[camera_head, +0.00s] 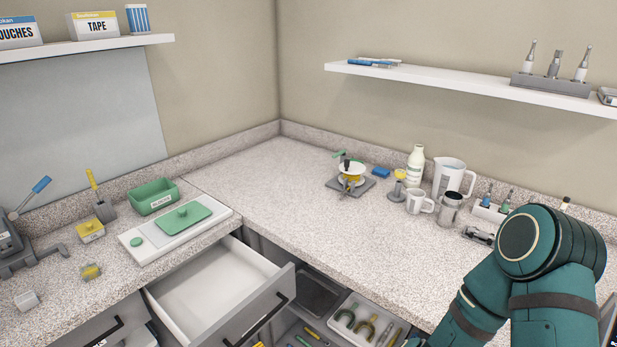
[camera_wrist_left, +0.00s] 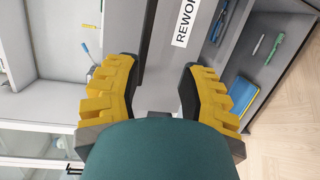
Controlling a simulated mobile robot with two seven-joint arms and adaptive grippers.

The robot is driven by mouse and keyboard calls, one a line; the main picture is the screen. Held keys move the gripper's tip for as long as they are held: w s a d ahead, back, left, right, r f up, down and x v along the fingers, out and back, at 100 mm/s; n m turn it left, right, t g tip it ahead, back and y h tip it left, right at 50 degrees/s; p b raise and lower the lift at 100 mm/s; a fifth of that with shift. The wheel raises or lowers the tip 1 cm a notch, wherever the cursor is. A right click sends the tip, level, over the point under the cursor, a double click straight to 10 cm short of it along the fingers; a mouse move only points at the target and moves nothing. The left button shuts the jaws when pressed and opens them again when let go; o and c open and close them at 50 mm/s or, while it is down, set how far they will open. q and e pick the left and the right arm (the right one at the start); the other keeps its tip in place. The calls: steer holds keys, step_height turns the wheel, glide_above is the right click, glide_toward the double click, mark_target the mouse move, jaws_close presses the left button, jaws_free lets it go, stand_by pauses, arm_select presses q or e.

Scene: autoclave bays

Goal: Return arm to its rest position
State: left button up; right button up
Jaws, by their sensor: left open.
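My left gripper (camera_wrist_left: 160,90) shows in the left wrist view with its two yellow-and-black fingers spread apart. Nothing is held between them. A grey panel lies beyond the fingers, with a white label reading "REWO..." (camera_wrist_left: 185,25). A teal rounded part of my own fills the bottom of that view. In the head view a teal arm of mine (camera_head: 545,260) comes in from the lower right, bent over the right end of the counter. Its gripper is out of the picture. My left arm does not show in the head view.
An open empty drawer (camera_head: 217,286) juts out below the counter (camera_head: 290,205). An open tray of tools (camera_head: 366,325) lies beneath. A white jug (camera_head: 453,178), a bottle (camera_head: 415,166) and a tool rack (camera_head: 490,209) stand near the teal arm. The middle of the counter is clear.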

arm_select(q)
steer(key=s+a+f+n+g+y, duration=0.2)
steer(key=s+a+f+n+g, duration=0.2)
steer(key=s+a+n+g, duration=0.3)
steer(key=s+d+f+n+g+h, duration=0.2)
steer(key=s+n+g+h, duration=0.1)
steer(key=s+n+g, duration=0.3)
steer(key=s+d+f+n+g+h, duration=0.1)
steer(key=s+f+n+g+h, duration=0.25)
steer(key=s+n, duration=0.5)
steer(key=d+r+n+h, duration=0.3)
steer(key=d+n+h, duration=0.5)
steer(key=n, duration=0.5)
steer(key=w+a+r+n+t+h, duration=0.1)
steer(key=w+r+n+t, duration=0.3)
steer(key=w+n, duration=0.5)
steer(key=n+t+h, duration=0.1)
steer(key=n, duration=0.2)
steer(key=shift+a, duration=0.2)
steer(key=shift+n, duration=0.25)
